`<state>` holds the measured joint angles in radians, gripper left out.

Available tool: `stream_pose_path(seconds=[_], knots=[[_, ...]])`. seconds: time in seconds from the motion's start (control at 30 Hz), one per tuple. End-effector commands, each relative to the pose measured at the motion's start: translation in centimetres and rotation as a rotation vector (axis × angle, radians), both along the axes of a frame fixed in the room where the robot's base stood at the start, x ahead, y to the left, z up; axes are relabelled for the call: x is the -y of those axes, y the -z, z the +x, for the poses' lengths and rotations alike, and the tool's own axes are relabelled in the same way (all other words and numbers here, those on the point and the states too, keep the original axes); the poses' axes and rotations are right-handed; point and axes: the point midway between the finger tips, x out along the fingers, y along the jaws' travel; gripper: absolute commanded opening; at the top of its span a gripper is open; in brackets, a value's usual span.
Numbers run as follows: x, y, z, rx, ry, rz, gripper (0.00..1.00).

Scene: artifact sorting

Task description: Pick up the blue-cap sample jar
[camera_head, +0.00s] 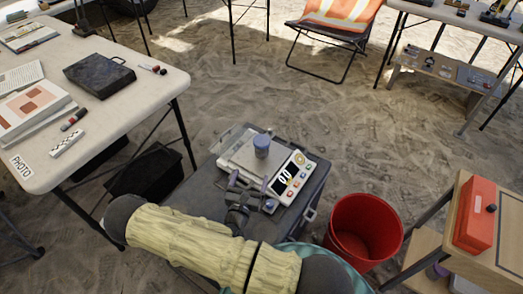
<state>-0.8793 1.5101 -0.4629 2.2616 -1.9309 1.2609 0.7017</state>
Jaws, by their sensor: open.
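The blue-cap sample jar (262,148) stands upright on the metal pan of a white weighing scale (289,181). Its blue cap faces up, and the body below is small in view. My gripper (249,181) is in front of the scale, nearer to me than the jar, with its dark fingers apart and nothing between them. It is apart from the jar and hides part of the scale's front edge.
The scale rests on a dark case (316,193). A red bucket (365,228) stands to its right, and a wooden stand with a red box (474,215) is farther right. A white table (150,96) holds papers and a dark box at left. Sand lies beyond.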

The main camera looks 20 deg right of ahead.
Motion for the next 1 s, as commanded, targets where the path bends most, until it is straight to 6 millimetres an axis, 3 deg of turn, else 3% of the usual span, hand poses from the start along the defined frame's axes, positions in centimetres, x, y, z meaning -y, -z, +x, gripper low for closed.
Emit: stream_pose_path(seconds=[0.17, 0.7, 1.0], knots=[[1.0, 0.1, 1.3, 0.002, 0.004, 0.001, 0.83], [6.5, 0.1, 8.9, 0.003, 0.004, 0.001, 0.83], [7.2, -0.1, 9.9, 0.001, 0.002, 0.001, 0.83]])
